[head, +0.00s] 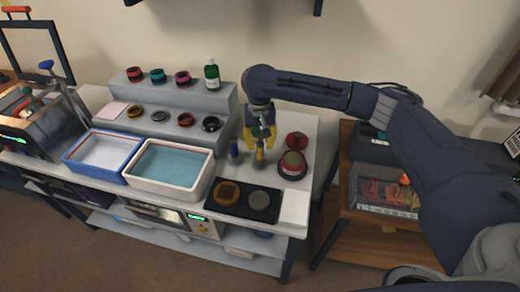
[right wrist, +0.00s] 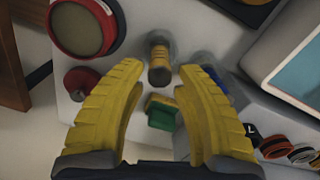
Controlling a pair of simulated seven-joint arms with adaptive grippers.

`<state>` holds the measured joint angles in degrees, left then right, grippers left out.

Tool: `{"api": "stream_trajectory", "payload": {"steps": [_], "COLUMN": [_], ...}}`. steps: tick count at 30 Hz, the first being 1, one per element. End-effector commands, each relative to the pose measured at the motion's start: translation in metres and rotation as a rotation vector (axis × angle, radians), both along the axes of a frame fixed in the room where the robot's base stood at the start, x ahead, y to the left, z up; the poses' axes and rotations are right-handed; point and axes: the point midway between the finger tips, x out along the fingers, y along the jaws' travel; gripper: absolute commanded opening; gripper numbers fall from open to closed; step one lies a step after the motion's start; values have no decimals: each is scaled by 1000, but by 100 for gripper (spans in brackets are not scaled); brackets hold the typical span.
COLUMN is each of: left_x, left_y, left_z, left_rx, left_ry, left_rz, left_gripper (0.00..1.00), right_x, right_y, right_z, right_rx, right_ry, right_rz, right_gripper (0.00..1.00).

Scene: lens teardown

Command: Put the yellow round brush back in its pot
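A short upright yellow piece with a dark brownish end, apparently the yellow round brush (right wrist: 160,62), stands on the bench; it also shows in the head view (head: 259,158). My right gripper (head: 259,142) is above and behind it, pointing down. In the right wrist view its yellow fingers (right wrist: 160,90) are spread apart with nothing held, and the brush shows beyond the gap. I cannot tell whether the brush stands in a pot. A blue upright item (head: 234,149) stands to its left. My left gripper is not in view.
A green and yellow block (right wrist: 161,112) lies near the brush. A red round container (head: 292,165) and a smaller red item (head: 297,140) stand to the right. A black tray (head: 245,200) and white-rimmed basin (head: 170,188) are in front and left. A stepped grey rack (head: 190,98) stands behind left.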

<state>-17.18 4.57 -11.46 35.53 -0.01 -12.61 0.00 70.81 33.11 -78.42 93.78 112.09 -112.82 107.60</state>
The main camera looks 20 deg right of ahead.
Motion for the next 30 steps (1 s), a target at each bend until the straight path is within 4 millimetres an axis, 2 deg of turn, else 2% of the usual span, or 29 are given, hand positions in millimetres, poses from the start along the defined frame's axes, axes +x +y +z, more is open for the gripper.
{"api": "stream_trajectory", "payload": {"steps": [6,13,20,30], "left_x": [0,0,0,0], "left_y": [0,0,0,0], "left_z": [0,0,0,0], "left_rx": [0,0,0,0], "left_ry": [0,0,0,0], "left_rz": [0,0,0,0], "left_gripper": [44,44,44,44], "right_x": [1,2,1,1], "right_y": [0,0,0,0], "right_z": [35,60,71,72], "right_rx": [0,0,-1,-1], "right_ry": [-2,-2,0,1], "right_rz": [0,0,-1,0], "right_gripper": [31,31,31,31]}}
